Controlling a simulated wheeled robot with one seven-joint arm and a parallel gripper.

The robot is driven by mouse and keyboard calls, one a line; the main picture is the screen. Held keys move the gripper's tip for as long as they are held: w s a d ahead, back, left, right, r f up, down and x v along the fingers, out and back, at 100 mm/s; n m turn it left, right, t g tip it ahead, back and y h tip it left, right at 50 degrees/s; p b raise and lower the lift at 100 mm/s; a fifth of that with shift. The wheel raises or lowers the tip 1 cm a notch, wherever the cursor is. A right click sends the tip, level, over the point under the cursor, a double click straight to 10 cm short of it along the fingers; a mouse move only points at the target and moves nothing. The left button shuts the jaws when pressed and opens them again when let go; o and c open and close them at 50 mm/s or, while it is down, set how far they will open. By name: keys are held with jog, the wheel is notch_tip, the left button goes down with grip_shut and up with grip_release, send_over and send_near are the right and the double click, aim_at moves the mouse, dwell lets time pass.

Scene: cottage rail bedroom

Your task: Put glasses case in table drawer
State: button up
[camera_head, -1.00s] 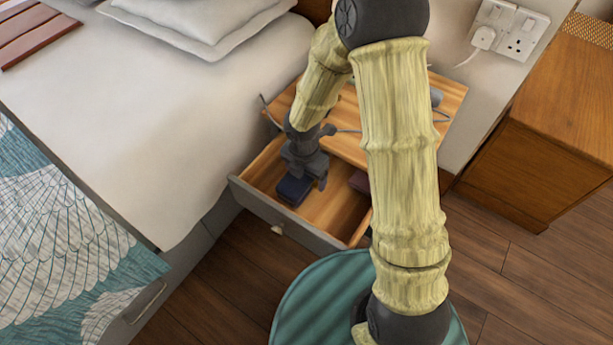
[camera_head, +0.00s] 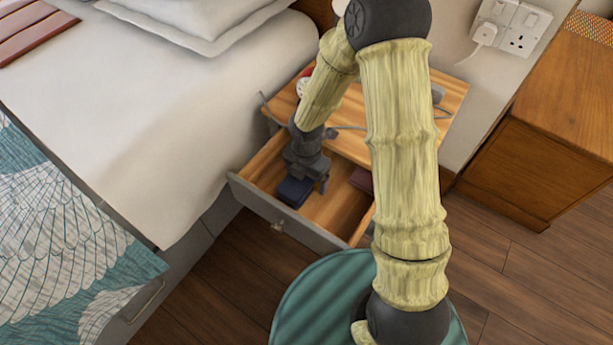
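A dark blue box (camera_head: 294,192), which looks like the glasses case, is inside the open table drawer (camera_head: 335,208), near its left front corner. It appears to rest on the drawer floor. My gripper (camera_head: 307,178) points down into the drawer, just above and behind the box. Its fingers look spread, with the right one standing apart from the box's right side. The far finger and any contact with the box are partly hidden. The drawer is pulled out from the wooden bedside table (camera_head: 449,92).
A dark red item (camera_head: 361,180) lies in the drawer at the right, partly behind my arm. A red and white object (camera_head: 304,85) and a cable are on the tabletop. The bed (camera_head: 215,130) borders the drawer on the left. A wooden cabinet (camera_head: 545,150) stands at the right.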

jog(key=shift+o, duration=1.2)
jog(key=shift+r, duration=0.15)
notch_tip(320, 180, up, 12)
jog(key=p, duration=0.6)
